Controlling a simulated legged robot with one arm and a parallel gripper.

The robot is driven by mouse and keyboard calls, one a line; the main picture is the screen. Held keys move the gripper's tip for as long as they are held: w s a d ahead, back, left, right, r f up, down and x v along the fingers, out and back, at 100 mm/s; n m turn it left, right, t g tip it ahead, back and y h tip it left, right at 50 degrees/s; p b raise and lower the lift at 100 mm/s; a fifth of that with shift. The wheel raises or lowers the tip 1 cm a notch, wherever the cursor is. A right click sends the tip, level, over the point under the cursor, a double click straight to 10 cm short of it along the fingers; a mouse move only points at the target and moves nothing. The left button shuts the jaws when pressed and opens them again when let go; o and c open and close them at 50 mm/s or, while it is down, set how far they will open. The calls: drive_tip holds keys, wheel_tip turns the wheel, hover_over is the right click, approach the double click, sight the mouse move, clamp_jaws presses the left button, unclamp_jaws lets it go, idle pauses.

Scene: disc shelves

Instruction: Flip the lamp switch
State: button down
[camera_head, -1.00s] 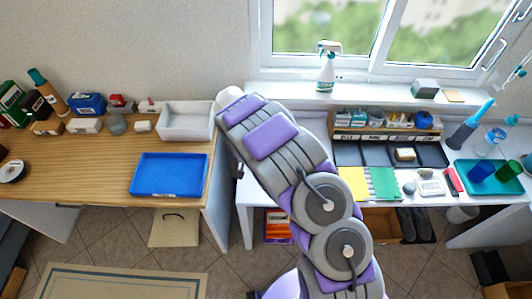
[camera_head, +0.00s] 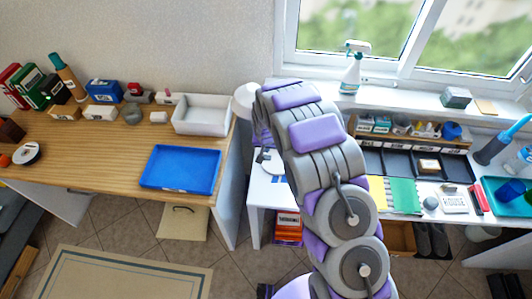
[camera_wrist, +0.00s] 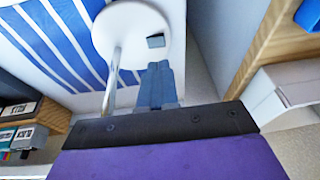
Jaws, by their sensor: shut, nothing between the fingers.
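The lamp shows in the wrist view as a round white base (camera_wrist: 125,32) with a small dark switch (camera_wrist: 156,41) and a thin metal pole (camera_wrist: 112,80). My gripper (camera_wrist: 160,68) is shut and empty, its blue-grey fingertips just below the switch in the picture. I cannot tell whether they touch it. In the head view, the lamp's white shade (camera_head: 244,97) shows left of my arm, and part of its base (camera_head: 270,161) shows on the white desk.
A wooden table at left holds a blue tray (camera_head: 180,168) and a white bin (camera_head: 201,115). The white desk at right carries an organizer, dark trays and notebooks (camera_head: 404,195). In the wrist view, a blue-striped surface (camera_wrist: 50,40) lies beside the lamp base.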

sight(268, 159)
drive_tip(key=b+x, duration=0.1)
drive_tip(key=x, duration=0.9)
drive_tip(key=shift+a+b, duration=0.1)
drive_tip(key=shift+b, duration=0.2)
drive_tip(key=shift+r, duration=0.1)
drive_tip(key=shift+s+a+f, duration=0.1)
drive_tip(key=shift+a+f, duration=0.05)
drive_tip(key=shift+f, duration=0.1)
drive_tip(key=shift+d, duration=0.85)
drive_tip(key=shift+r+p, duration=0.1)
drive_tip(key=shift+p, duration=0.2)
drive_tip(key=shift+r, duration=0.1)
